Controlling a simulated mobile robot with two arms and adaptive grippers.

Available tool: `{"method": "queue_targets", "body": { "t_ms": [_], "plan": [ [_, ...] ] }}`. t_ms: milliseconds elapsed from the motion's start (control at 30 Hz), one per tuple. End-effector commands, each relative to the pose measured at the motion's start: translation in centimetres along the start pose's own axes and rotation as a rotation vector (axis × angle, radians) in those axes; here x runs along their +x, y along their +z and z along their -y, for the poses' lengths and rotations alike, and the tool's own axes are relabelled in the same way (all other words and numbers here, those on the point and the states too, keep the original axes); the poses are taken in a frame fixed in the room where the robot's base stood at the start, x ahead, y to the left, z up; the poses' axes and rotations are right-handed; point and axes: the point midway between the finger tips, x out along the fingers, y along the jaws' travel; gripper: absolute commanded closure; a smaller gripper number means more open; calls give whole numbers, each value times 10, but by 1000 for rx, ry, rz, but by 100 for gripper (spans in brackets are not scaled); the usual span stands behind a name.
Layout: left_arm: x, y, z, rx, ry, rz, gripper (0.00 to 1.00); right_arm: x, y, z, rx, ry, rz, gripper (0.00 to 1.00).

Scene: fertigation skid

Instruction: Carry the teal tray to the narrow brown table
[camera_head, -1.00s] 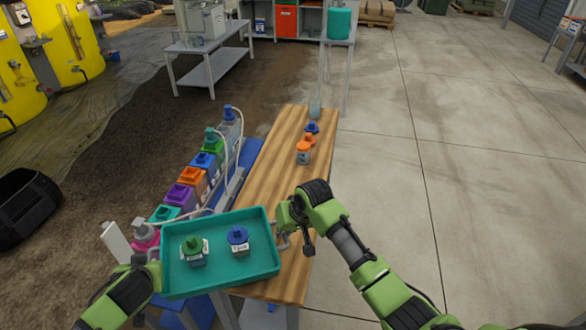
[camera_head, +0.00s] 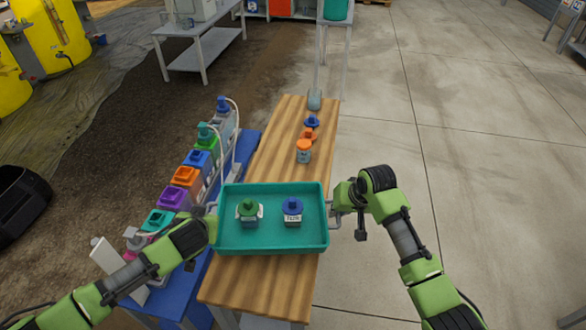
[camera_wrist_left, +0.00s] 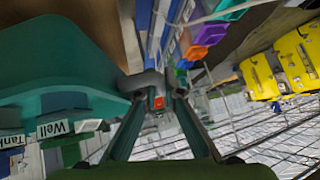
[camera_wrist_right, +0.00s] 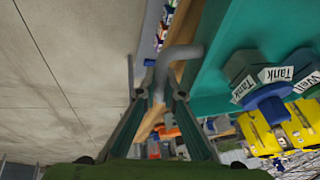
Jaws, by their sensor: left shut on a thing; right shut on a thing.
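The teal tray (camera_head: 270,244) is held between my two grippers, over the near part of the narrow brown table (camera_head: 240,283). It looks about level; whether it touches the tabletop cannot be told. A green-capped bottle (camera_head: 249,212) and a blue-capped bottle (camera_head: 292,212) stand upright in it, with white labels. My left gripper (camera_head: 211,210) is shut on the tray's left handle, which also shows in the left wrist view (camera_wrist_left: 143,82). My right gripper (camera_head: 335,212) is shut on the right handle, seen in the right wrist view (camera_wrist_right: 166,70).
Farther along the brown table stand an orange-capped jar (camera_head: 304,150), a blue-capped bottle (camera_head: 312,123) and a clear beaker (camera_head: 314,100). A blue bench (camera_head: 242,150) with several colourful-capped containers runs along the left side. The tabletop between tray and jar is clear. Concrete floor (camera_head: 470,180) is open at right.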

Motion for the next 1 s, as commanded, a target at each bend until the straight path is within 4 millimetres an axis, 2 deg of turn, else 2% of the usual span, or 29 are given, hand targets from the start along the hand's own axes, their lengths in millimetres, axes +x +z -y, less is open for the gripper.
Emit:
{"method": "queue_targets", "body": {
  "t_ms": [367,1000],
  "plan": [
    [3,2,2,0,-5,-1,100,3,0,-2,1,3,-3,100],
    [29,27,-5,0,-5,-1,100,36,14,-10,1,3,-3,100]
  ]
}}
